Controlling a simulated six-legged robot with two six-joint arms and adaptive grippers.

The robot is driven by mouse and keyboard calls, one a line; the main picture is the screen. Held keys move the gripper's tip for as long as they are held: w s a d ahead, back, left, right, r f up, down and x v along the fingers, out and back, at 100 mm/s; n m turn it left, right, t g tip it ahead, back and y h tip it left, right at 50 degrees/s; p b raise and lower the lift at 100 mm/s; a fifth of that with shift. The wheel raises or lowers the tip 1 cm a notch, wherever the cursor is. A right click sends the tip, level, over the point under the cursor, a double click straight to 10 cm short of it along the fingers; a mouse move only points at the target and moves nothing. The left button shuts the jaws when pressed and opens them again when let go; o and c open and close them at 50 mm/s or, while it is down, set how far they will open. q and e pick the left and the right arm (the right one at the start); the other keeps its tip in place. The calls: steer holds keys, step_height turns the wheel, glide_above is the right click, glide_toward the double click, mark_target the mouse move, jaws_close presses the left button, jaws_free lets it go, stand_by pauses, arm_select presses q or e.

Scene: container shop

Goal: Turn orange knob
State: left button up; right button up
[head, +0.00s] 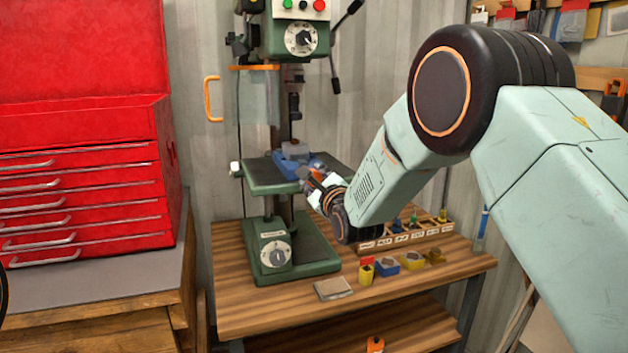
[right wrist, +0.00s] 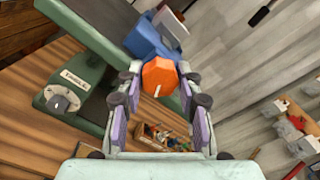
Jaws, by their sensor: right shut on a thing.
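The orange knob (right wrist: 160,77) shows in the right wrist view as a faceted orange piece with a white mark, in front of a blue vise (right wrist: 150,40). My right gripper (right wrist: 159,84) has its two fingers on either side of the knob and is shut on it. In the head view my right gripper (head: 314,182) is at the drill press table (head: 262,178), by the blue vise (head: 318,160), and the knob is mostly hidden there. My left gripper is not in view.
The green drill press base (head: 290,250) stands on a wooden bench (head: 240,300). A wooden rack (head: 400,240), small coloured blocks (head: 388,265) and a flat pad (head: 333,288) lie on the bench. A red tool chest (head: 80,180) stands at left.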

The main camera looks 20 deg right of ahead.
steer(key=o, duration=1.2)
steer(key=shift+d, duration=0.15)
steer(key=shift+s, duration=0.1)
steer(key=s, duration=1.2)
steer(key=shift+d, duration=0.1)
steer(key=shift+w+f, duration=0.1)
